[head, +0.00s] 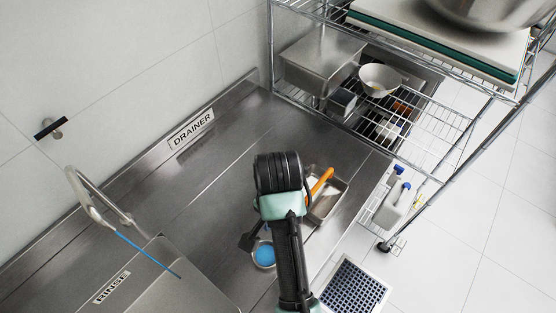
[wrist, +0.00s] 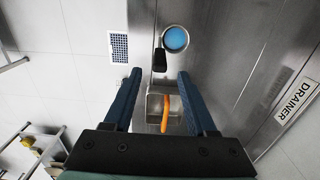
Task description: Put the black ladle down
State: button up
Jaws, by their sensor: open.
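My gripper (wrist: 160,77) is open in the wrist view, its two dark blue fingers spread apart. A small black piece (wrist: 160,59), most likely the black ladle, shows just beyond and between the fingertips, beside the round blue-filled container (wrist: 175,39). No finger visibly touches it, and its height above the counter is unclear. In the head view a black piece (head: 249,241) shows left of my arm, near the blue-filled container (head: 264,255); I cannot tell whether it is the ladle or part of my gripper. My arm hides the fingertips there.
A metal tray (head: 327,211) with an orange-handled tool (head: 320,182) stands on the steel counter (head: 235,165). A wire rack (head: 440,125) stands at the right. A tap (head: 95,200) and the rinse basin are at the left.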

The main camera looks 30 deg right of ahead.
jog(key=shift+r+p, duration=0.9)
jog(key=shift+r, duration=0.25)
jog(key=shift+f, duration=0.1)
jog(key=w+r+n+t+h, duration=0.25)
jog(key=w+r+t, duration=0.25)
jog(key=w+r, duration=0.45)
jog(key=w+a+r+n+t, duration=0.3)
jog(key=w+r+t, duration=0.2)
jog(key=r, duration=0.6)
jog(key=w+a+r+n+t, duration=0.2)
jog(key=w+r+t, duration=0.25)
jog(key=r, duration=0.75)
jog(key=s+a+r+n+t+y, duration=0.1)
jog(key=s+a+r+n+t, duration=0.15)
jog(key=r, duration=0.55)
jog(key=s+a+r+n+t, duration=0.1)
jog(key=a+r+t, duration=0.25)
jog(key=r, duration=0.45)
jog(key=s+a+r+n+t+y, duration=0.2)
jog(key=s+r+t, duration=0.5)
jog(key=s+r, duration=0.4)
notch_tip(320, 180, up, 3)
jog(key=shift+s+a+r+n, duration=0.1)
jog(key=shift+s+a+n, duration=0.3)
jog(key=shift+a+n, duration=0.35)
